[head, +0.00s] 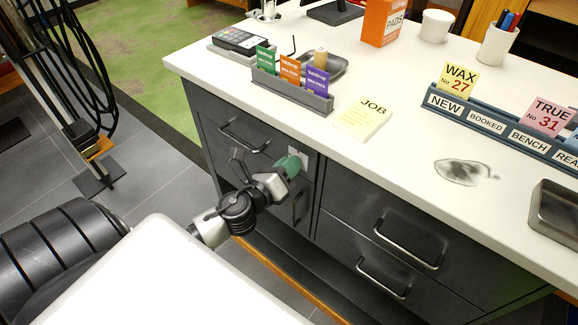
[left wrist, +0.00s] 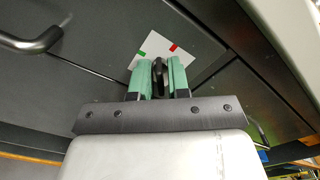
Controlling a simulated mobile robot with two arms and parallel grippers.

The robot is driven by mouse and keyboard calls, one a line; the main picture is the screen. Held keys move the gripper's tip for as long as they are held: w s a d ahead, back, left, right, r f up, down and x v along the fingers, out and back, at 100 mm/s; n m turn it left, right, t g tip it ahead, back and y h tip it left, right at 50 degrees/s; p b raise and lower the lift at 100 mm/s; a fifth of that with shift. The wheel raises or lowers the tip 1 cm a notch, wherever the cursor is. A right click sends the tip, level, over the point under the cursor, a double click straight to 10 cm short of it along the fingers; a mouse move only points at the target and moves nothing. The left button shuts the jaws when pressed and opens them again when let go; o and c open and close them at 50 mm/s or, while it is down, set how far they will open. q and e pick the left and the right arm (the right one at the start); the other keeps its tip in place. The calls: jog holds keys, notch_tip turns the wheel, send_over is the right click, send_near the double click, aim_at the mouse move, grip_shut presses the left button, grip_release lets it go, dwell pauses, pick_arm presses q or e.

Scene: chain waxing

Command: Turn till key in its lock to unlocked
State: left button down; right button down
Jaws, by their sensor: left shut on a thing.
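My left gripper (head: 291,164) reaches the front of the dark grey counter (head: 345,190), just below the worktop edge. In the left wrist view its two green fingers (left wrist: 161,78) are shut on a dark, upright piece, the till key (left wrist: 160,68). The key stands in front of a white lock plate (left wrist: 185,48) with one green mark on the left and one red mark on the right. The plate's edge also shows beside the fingers in the head view (head: 302,153). The fingers hide the lock's keyhole, and I cannot tell the key's exact angle. My right gripper is not in view.
Drawer handles stick out near the lock, one at the upper left (head: 243,138) and one at the right (head: 406,247). On the worktop stand a grey card holder (head: 292,92), a JOB note pad (head: 362,118) and a card terminal (head: 240,40).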

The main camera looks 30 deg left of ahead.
pick_arm(q)
jog(key=n, duration=0.4)
jog(key=shift+n, duration=0.4)
jog(key=n+p, duration=0.1)
jog(key=n, duration=0.4)
jog(key=shift+a, duration=0.1)
jog(key=shift+n, duration=0.3)
jog(key=c, duration=1.3)
grip_release()
jog(key=shift+f, duration=0.1)
jog(key=shift+s+a+b, duration=0.2)
jog(key=shift+s+b, duration=0.4)
jog(key=shift+s, duration=2.1)
jog(key=shift+s+a+b, duration=0.2)
jog(key=shift+s+b, duration=0.4)
jog(key=shift+s, duration=2.1)
